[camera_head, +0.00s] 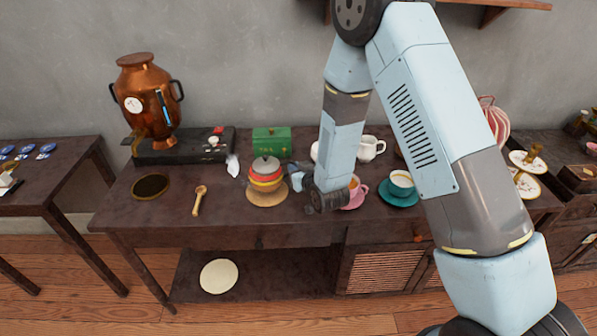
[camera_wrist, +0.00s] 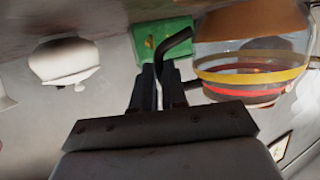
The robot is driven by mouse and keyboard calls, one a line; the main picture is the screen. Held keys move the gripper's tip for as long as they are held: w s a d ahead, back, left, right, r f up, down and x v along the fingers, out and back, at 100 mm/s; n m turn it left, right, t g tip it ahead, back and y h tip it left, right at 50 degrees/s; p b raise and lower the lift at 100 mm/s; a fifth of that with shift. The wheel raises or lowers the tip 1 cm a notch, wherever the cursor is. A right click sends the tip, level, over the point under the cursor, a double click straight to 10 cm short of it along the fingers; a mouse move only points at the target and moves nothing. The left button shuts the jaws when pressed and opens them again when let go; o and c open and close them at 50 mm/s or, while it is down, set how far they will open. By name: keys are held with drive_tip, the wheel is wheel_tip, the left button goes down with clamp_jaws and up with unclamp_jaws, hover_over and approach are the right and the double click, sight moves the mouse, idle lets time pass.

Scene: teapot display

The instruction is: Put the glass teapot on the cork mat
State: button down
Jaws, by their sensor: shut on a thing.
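The glass teapot (camera_head: 266,176), with yellow and red bands and a greyish lid, appears upright over the cork mat (camera_head: 253,200) in the head view. The mat is a round tan disc on the table, partly hidden by the pot. I cannot tell whether the pot touches it. My gripper (camera_head: 298,178) is at the pot's right side. In the wrist view, where the scene looks upside down, my gripper (camera_wrist: 160,84) is shut on the dark handle of the glass teapot (camera_wrist: 250,72). The pot's lower part looks brown there.
A green box (camera_head: 271,142) stands behind the pot. A wooden spoon (camera_head: 199,200) and a dark round plate (camera_head: 150,186) lie left. A pink cup (camera_head: 354,190) and a teal saucer (camera_head: 398,194) stand right. A copper urn (camera_head: 147,95) stands back left.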

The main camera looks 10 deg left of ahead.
drive_tip(key=shift+f, duration=0.4)
drive_tip(key=c, duration=1.2)
unclamp_jaws()
drive_tip(key=shift+o, duration=0.2)
